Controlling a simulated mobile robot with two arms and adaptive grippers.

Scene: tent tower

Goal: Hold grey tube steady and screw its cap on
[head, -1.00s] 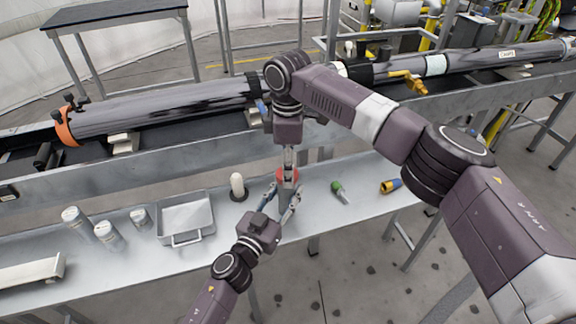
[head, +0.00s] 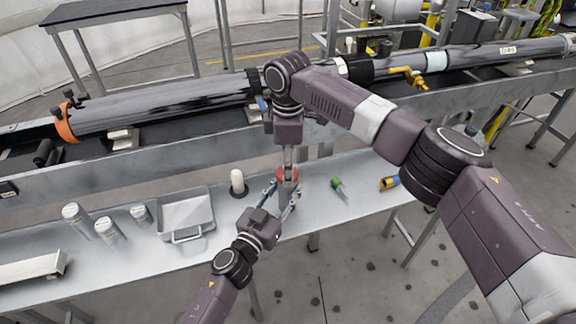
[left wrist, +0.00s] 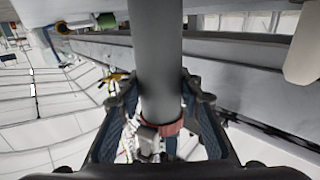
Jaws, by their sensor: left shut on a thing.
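The grey tube (left wrist: 158,60) runs upright through the left wrist view, and part of it (head: 285,201) shows above the bench in the head view. My left gripper (head: 284,190) is shut on the tube, with one finger on each side. The red cap (head: 288,174) is at the tube's upper end, and its red band also shows in the left wrist view (left wrist: 166,128). My right gripper (head: 289,158) points straight down at the cap from above. Its fingertips are too small and partly hidden to tell whether they grip the cap or whether the cap is seated.
On the bench (head: 335,222) stand a white-topped piece (head: 237,181), a metal tray (head: 186,212), several pale cylinders (head: 108,231), a green-ended piece (head: 338,186) and a yellow-and-blue piece (head: 390,183). A rail with long dark tubes (head: 170,108) runs behind.

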